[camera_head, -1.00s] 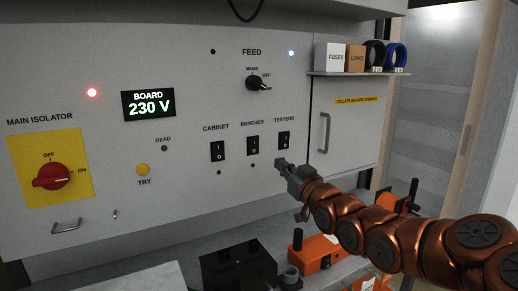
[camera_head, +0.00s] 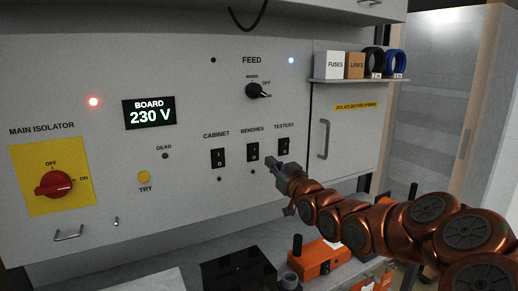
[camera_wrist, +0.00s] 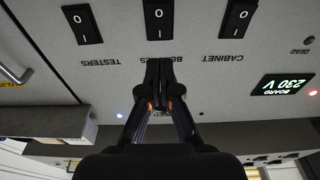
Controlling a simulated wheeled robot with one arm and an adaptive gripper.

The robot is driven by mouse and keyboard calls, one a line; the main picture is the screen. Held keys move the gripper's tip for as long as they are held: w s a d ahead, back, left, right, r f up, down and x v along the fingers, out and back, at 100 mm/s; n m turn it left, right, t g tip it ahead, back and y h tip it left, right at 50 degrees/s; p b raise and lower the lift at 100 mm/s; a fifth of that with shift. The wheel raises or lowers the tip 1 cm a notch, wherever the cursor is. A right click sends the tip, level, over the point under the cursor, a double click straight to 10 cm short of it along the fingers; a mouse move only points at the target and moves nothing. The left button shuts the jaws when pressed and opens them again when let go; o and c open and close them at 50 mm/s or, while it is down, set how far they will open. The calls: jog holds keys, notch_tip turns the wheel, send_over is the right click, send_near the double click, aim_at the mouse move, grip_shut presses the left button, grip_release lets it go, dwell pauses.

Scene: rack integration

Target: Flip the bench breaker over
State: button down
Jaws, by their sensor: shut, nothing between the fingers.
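The bench breaker is the black rocker switch under the BENCHES label (camera_head: 253,153), between the CABINET rocker (camera_head: 218,158) and the TESTERS rocker (camera_head: 283,146). In the wrist view, which is upside down, the BENCHES rocker (camera_wrist: 159,20) is at the top middle. My gripper (camera_head: 269,161) is shut and empty, just right of the BENCHES rocker's lower half in the head view. In the wrist view the closed fingertips (camera_wrist: 159,65) point at the BENCHES rocker and overlap its label. I cannot tell whether they touch the panel.
The panel also carries a red main isolator knob (camera_head: 53,184), a yellow TRY button (camera_head: 144,177), a FEED selector (camera_head: 257,91) and a board display (camera_head: 149,111) reading 230 V. A shelf (camera_head: 360,80) holds boxes and tape rolls. Orange tools (camera_head: 322,256) lie on the bench below.

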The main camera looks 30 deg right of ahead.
aim_at(255, 147)
jog(key=w+p, duration=0.1)
jog(key=w, duration=0.1)
jog(key=w+p, duration=0.1)
jog(key=w, duration=0.1)
jog(key=w+r+p, duration=0.1)
jog(key=w, duration=0.1)
jog(key=shift+w+d+r, duration=0.1)
jog(key=shift+w+d, duration=0.1)
jog(key=shift+w, duration=0.05)
jog(key=shift+w+d+p, duration=0.15)
jog(key=shift+w+p, duration=0.15)
jog(key=shift+w, duration=0.55)
jog(key=shift+d, duration=0.1)
